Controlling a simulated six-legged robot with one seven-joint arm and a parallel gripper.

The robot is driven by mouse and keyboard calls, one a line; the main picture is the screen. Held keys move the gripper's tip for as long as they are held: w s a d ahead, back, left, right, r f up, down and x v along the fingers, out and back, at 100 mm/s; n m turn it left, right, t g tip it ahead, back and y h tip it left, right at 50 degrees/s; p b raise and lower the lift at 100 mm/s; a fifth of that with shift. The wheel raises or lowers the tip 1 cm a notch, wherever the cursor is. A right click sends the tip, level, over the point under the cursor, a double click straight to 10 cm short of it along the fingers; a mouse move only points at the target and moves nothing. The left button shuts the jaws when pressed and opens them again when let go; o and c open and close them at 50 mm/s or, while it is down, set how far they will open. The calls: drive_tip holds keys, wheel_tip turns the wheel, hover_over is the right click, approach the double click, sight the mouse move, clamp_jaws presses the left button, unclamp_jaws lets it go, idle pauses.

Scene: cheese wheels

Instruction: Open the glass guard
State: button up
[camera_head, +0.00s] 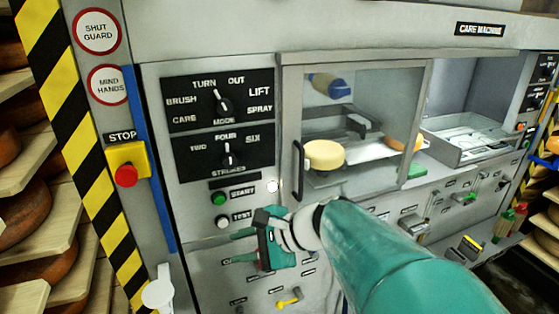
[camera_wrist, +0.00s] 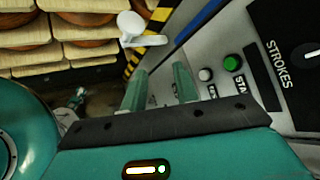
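The glass guard (camera_head: 385,90) is a framed clear pane on the front of the care machine. It covers the left bay, and a black vertical handle (camera_head: 298,170) is on its left edge. A yellow cheese wheel (camera_head: 324,155) shows behind the pane. My gripper (camera_head: 240,247) is below and left of the handle, in front of the lower panel, apart from the handle. In the wrist view my gripper's two green fingers (camera_wrist: 158,85) stand apart with nothing between them. The guard and handle are not in the wrist view.
Mode and strokes dials (camera_head: 224,107) sit left of the guard, above a green start button (camera_head: 218,199). A red stop button (camera_head: 125,175) is farther left. A white knob (camera_head: 158,290) sticks out at the lower left. The right bay holds a metal tray (camera_head: 480,153).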

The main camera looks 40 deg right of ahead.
drive_tip(key=d+r+m+t+h, duration=0.25)
drive_tip(key=d+m+t, duration=0.25)
drive_tip(key=d+m, duration=0.4)
drive_tip(key=m+t+h, duration=0.4)
drive_tip(key=m+h, duration=0.2)
drive_tip(key=m, duration=0.2)
approach(303, 164)
drive_tip(key=shift+y, duration=0.25)
drive_tip(key=w, duration=0.7)
drive_tip(key=w+d, duration=0.1)
drive_tip(key=w, duration=0.2)
drive_tip(key=shift+w+d+r, duration=0.1)
drive_tip(key=shift+w+r, duration=0.15)
clamp_jaws()
